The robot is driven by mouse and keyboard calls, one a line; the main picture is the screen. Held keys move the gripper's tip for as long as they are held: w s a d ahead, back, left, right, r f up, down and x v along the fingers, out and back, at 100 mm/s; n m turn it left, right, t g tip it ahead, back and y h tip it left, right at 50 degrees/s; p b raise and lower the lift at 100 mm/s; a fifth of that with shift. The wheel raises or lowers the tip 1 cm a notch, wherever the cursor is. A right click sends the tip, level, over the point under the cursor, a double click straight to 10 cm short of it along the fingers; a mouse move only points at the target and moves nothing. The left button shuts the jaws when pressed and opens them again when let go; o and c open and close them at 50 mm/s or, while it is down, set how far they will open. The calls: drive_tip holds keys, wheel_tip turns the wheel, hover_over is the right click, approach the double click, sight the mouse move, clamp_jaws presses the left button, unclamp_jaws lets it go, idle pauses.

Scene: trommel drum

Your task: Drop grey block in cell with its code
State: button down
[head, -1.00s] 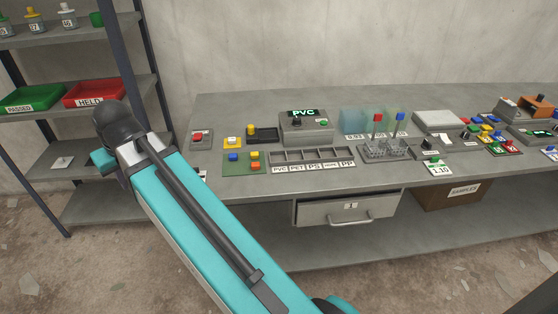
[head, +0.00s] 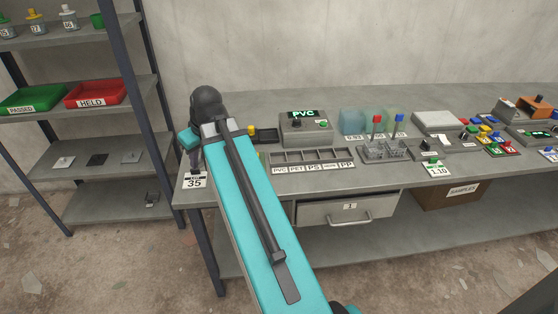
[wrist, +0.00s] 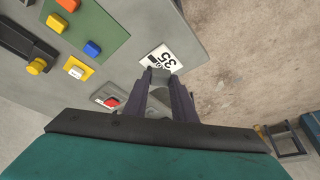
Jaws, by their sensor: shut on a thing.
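My gripper (wrist: 163,92) is shut on a small grey block (wrist: 160,75) in the wrist view, above the table's left end. In the head view my gripper (head: 194,163) shows only partly beside my arm. A grey divided tray (head: 318,165) on the table has open cells labelled PVC, PET, PS, a code hard to read, and PP. Behind it a grey reader box (head: 303,133) has a lit screen (head: 303,114) reading PVC. The gripper is left of the tray and apart from it.
A card reading 35 (head: 194,181) is at the table's left front corner. The green mat (wrist: 97,20) with coloured blocks and a red-button box (wrist: 107,102) are close to my gripper. A shelf rack with red (head: 95,95) and green trays stands left.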

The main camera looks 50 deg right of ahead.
drive_tip(key=s+d+f+p, duration=0.1)
drive_tip(key=s+d, duration=1.1)
drive_tip(key=d, duration=0.3)
drive_tip(key=s+d+f+p, duration=0.2)
drive_tip(key=s+d, duration=1)
drive_tip(key=d, duration=0.3)
drive_tip(key=shift+s+n, duration=0.2)
drive_tip(key=shift+n, duration=0.1)
drive_tip(key=shift+w, duration=0.1)
drive_tip(key=p, duration=0.4)
hover_over(277, 160)
drive_tip(key=s, duration=0.1)
drive_tip(key=shift+s+f, duration=0.2)
drive_tip(key=shift+f, duration=0.6)
drive_tip(key=shift+f, duration=0.1)
drive_tip(key=shift+f+p, duration=0.5)
drive_tip(key=shift+f, duration=1.15)
drive_tip(key=shift+s+f+b, duration=0.15)
drive_tip(key=shift+f+b, duration=0.3)
drive_tip(key=shift+f, duration=0.2)
